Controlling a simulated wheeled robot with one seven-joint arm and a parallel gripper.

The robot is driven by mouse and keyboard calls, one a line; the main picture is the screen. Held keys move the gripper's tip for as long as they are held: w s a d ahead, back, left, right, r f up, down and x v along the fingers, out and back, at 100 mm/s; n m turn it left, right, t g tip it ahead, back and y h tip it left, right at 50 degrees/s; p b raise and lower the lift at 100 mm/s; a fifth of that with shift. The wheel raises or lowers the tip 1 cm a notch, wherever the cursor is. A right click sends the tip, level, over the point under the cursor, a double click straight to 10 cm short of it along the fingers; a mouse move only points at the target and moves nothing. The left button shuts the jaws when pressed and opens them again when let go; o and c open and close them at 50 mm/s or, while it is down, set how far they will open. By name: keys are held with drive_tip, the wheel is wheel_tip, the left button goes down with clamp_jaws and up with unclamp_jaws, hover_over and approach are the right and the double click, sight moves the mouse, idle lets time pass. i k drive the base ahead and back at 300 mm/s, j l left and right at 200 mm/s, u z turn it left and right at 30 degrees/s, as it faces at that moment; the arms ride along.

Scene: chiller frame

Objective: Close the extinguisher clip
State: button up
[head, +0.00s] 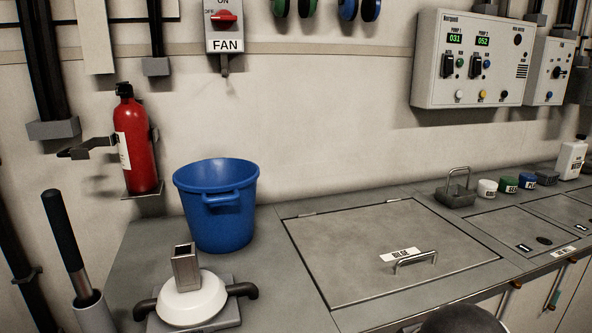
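The red fire extinguisher (139,150) stands upright against the wall at the left, on a small bracket shelf (143,192). It has a black top and a white label. The dark extinguisher clip (88,147) sticks out to the left of the extinguisher at mid height. Its arm points away from the bottle and does not wrap across its front, so it looks open. A dark piece of the mount also shows just right of the bottle. My gripper is not in view.
A blue bucket (217,205) stands on the counter right of the extinguisher. In front are a white round fitting (192,302) with a square metal tube and a black-handled rod (62,235). A closed hatch (350,245) lies to the right.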

sight(80, 152)
drive_tip(key=k+j, duration=0.1)
drive_tip(key=j, duration=0.7)
drive_tip(key=k+j, duration=0.15)
drive_tip(key=j, duration=0.6)
drive_tip(key=k+j, duration=0.1)
drive_tip(key=j, duration=0.7)
drive_tip(key=k+j+u, duration=0.1)
drive_tip(key=j, duration=0.7)
